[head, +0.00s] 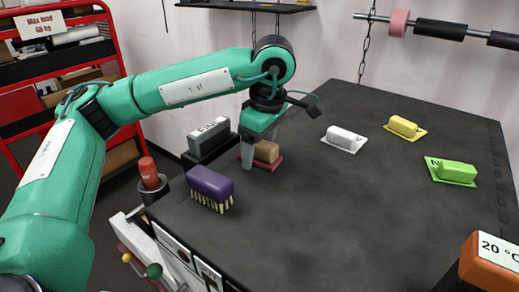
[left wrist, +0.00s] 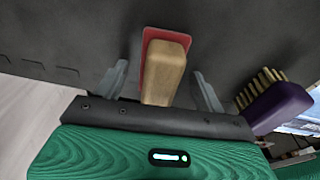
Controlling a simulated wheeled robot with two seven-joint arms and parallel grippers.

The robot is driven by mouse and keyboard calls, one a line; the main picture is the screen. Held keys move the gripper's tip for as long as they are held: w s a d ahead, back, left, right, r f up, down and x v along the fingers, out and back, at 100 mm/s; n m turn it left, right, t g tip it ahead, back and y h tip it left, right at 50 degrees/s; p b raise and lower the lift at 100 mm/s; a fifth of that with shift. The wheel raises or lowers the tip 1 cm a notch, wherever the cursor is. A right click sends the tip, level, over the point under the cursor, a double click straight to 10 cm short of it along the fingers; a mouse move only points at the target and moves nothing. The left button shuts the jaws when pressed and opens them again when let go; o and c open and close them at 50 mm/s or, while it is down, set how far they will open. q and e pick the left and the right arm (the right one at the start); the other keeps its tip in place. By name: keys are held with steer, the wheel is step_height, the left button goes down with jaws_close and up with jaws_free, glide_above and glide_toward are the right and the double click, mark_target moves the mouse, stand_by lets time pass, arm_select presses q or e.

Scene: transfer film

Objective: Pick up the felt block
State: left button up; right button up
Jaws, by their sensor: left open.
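The felt block looks like a tan wooden block (head: 266,151) on a red base (head: 272,165), near the far left part of the dark table. My left gripper (head: 261,152) points down over it, with its jaws open. In the left wrist view the wooden block (left wrist: 164,72) and its red layer (left wrist: 150,36) lie between the two spread fingers of the left gripper (left wrist: 160,72). A gap shows on each side of the block. In the head view the gripper hides part of the block. My right gripper is not in view.
A purple brush (head: 210,184) stands close by at the table's left edge; a grey block (head: 208,134) is behind it. White (head: 345,137), yellow (head: 404,127) and green (head: 454,171) blocks sit to the right. An orange thing (head: 488,264) is at front right. The table's middle is clear.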

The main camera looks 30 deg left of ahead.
arm_select(q)
steer(key=c, duration=1.1)
steer(key=shift+r, duration=0.1)
step_height(320, 180, up, 20)
steer(key=shift+b, duration=0.3)
steer(key=o, duration=0.4)
steer(key=shift+c, duration=1.3)
